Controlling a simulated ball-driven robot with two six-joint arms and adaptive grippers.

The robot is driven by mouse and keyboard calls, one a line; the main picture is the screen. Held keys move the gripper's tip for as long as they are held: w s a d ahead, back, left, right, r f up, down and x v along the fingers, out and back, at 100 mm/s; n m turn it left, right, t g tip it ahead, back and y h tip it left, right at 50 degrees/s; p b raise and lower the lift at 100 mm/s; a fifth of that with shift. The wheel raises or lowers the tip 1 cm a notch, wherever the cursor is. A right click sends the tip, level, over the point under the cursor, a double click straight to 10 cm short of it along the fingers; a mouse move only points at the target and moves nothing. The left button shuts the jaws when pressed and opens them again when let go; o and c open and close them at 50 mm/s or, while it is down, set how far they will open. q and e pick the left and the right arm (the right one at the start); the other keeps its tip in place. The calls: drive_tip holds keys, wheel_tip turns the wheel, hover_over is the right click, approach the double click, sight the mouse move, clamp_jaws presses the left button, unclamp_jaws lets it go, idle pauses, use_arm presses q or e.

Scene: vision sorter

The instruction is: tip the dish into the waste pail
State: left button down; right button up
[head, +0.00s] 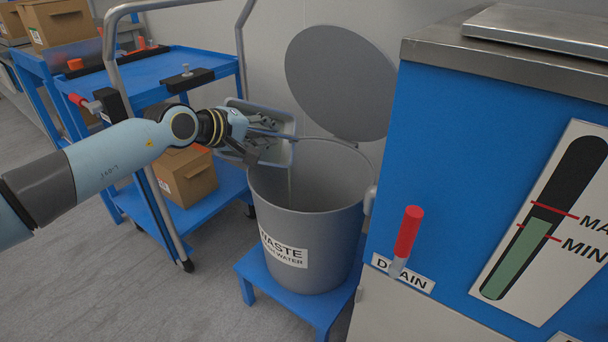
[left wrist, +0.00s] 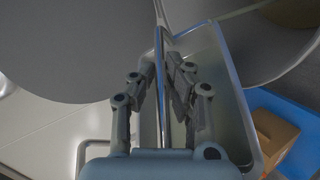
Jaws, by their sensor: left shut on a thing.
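The grey rectangular dish (head: 280,152) is tilted steeply over the left rim of the waste pail in the head view. A thin pale stream shows below the dish, inside the pail. My left gripper (head: 255,142) is shut on the dish's edge; the left wrist view shows its fingers (left wrist: 163,95) on either side of a thin metal rim, with the dish wall (left wrist: 236,110) to the right. The grey waste pail (head: 310,235) stands upright with its round lid (head: 340,80) raised behind it. My right gripper does not show.
The pail stands on a low blue stand (head: 318,310). A blue machine (head: 440,150) with a red-handled drain lever (head: 407,232) is close on the right. A blue cart (head: 150,75) with a cardboard box (head: 186,175) stands behind my left arm.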

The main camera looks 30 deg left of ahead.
use_arm(q)
drive_tip(key=shift+d+f, duration=0.1)
drive_tip(key=shift+f, duration=0.1)
idle(0.3)
drive_tip(key=shift+m, duration=0.3)
drive_tip(key=shift+s+d+r+y+p, duration=0.1)
drive_tip(key=shift+d+y+p, duration=0.05)
drive_tip(key=shift+y+p, duration=0.2)
drive_tip(key=shift+m, duration=0.3)
drive_tip(key=shift+t, duration=0.3)
drive_tip(key=shift+d+p, duration=0.1)
drive_tip(key=shift+p, duration=0.2)
drive_tip(key=shift+s+d+m+y, duration=0.1)
drive_tip(key=shift+d+m+y, duration=0.15)
drive_tip(key=shift+m, duration=0.15)
drive_tip(key=shift+s+d+f+m+y, duration=0.15)
drive_tip(key=shift+d+f+m+y, duration=0.15)
drive_tip(key=shift+d+f, duration=0.15)
